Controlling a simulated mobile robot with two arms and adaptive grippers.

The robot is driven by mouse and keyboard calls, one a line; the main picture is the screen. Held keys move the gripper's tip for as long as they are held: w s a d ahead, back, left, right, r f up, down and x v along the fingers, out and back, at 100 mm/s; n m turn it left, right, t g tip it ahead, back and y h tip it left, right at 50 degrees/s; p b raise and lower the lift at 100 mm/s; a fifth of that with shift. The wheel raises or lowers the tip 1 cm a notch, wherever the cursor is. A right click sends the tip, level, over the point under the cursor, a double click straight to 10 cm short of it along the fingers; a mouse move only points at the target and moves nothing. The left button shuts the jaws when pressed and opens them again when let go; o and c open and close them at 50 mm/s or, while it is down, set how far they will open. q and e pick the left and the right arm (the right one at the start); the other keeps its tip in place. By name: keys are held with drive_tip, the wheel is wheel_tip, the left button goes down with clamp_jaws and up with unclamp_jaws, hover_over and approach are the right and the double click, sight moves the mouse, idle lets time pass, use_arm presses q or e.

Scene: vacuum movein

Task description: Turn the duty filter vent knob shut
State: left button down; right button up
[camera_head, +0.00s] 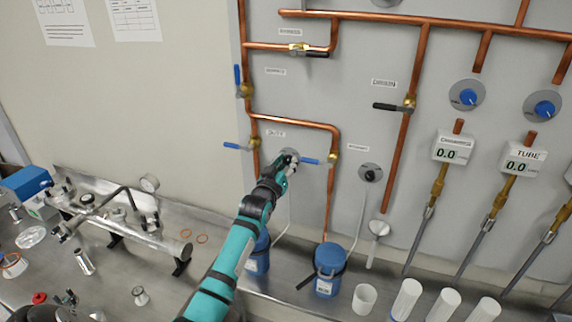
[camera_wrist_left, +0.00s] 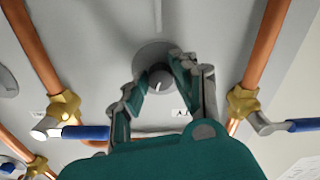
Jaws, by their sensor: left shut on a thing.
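The fingers are shut on the knob. My right gripper is not in view.
Blue-handled valves (camera_head: 311,161) (camera_head: 236,146) sit close on both sides of my left gripper. A similar plate with a dark knob (camera_head: 370,173) is to the right. Blue bottles (camera_head: 328,268) and white cups (camera_head: 364,299) stand on the bench below. A metal manifold (camera_head: 130,228) lies at left.

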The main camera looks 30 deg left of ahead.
use_arm(q)
drive_tip(key=n, duration=0.6)
drive_tip(key=shift+n, duration=0.3)
drive_tip(key=n, duration=0.6)
drive_tip(key=shift+d, duration=0.1)
idle(0.3)
drive_tip(key=c, duration=1.1)
unclamp_jaws()
drive_tip(key=shift+o, duration=0.2)
